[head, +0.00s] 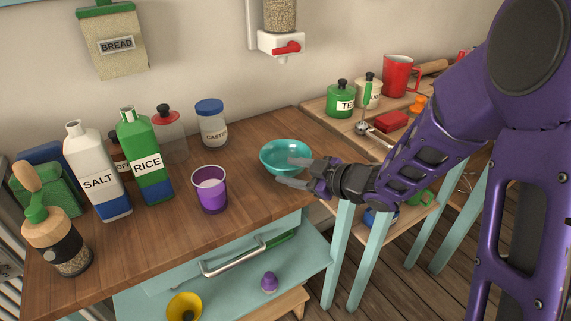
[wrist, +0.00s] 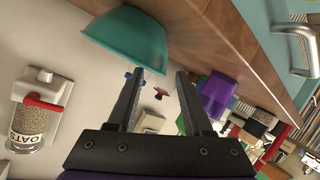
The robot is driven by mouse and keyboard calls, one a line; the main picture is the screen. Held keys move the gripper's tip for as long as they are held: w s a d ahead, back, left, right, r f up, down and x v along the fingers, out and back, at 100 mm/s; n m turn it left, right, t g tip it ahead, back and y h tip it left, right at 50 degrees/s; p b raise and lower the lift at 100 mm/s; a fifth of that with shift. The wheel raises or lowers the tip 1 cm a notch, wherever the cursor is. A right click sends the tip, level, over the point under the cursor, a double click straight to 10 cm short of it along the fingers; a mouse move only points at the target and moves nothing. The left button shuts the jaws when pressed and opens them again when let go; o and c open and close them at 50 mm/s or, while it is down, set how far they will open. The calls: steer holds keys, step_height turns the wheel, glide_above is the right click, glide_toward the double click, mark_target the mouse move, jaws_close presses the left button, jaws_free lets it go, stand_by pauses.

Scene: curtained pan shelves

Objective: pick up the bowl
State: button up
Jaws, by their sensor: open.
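The teal bowl (head: 278,150) stands upright near the right end of the wooden counter top. It also shows at the upper left of the wrist view (wrist: 126,36). My gripper (head: 297,171) comes in from the right at the bowl's right side. Its fingers are apart with nothing between them, and they cover part of the bowl's lower right in the head view. In the wrist view my gripper (wrist: 163,72) has its left fingertip close to the bowl's rim. I cannot tell whether it touches.
A purple cup (head: 211,195) stands left of the bowl, and a blue-lidded jar (head: 211,128) behind it. Bottles and a grinder (head: 62,245) crowd the left. An open teal drawer (head: 225,285) juts out below.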

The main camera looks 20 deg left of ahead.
mark_target(280, 169)
steer(key=x, duration=0.5)
steer(key=shift+a+b, duration=0.35)
steer(key=shift+a, duration=0.1)
jaws_close()
stand_by(1.1)
